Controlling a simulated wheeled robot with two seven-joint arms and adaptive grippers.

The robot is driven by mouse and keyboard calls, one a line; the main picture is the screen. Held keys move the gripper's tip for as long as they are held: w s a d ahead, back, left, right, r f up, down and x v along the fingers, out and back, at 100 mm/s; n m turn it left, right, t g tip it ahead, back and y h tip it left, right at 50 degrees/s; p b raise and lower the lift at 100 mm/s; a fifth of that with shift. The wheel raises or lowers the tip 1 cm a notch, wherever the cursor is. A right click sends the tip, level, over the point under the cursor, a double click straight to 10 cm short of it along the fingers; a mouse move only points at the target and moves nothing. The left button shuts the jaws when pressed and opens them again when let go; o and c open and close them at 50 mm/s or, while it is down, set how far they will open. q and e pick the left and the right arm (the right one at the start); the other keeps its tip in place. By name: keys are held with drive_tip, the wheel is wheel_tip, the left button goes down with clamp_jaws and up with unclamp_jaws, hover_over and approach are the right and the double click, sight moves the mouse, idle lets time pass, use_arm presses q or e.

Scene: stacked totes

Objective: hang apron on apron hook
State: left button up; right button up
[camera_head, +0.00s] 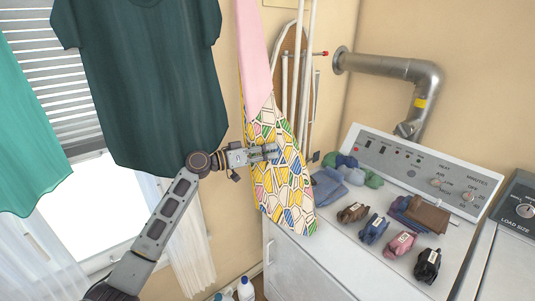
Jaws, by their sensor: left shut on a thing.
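A long cloth (280,180) with a yellow, white, blue and green pattern hangs in the middle of the head view, beside the wall and in front of the dryer's left edge. It looks like the apron, but I cannot be sure. A pink cloth (254,50) hangs just above it and overlaps its top. My left gripper (272,152) is at the middle of the patterned cloth, shut on it. No apron hook can be made out; the cloth's upper end runs behind the pink cloth. My right gripper is out of view.
A dark green shirt (150,80) and a teal garment (25,120) hang at the left. An ironing board (293,45) stands against the wall behind the cloth. A white dryer (305,270) at the right carries several folded and rolled clothes. Bottles (245,289) stand on the floor.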

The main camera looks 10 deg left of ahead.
use_arm(q)
drive_tip(key=shift+f, duration=0.1)
idle(0.8)
drive_tip(key=o, duration=1.4)
drive_tip(key=shift+c, duration=0.2)
drive_tip(key=shift+a, duration=0.2)
drive_tip(key=v, duration=1.1)
drive_tip(key=shift+s+a, duration=0.25)
drive_tip(key=shift+a, duration=0.1)
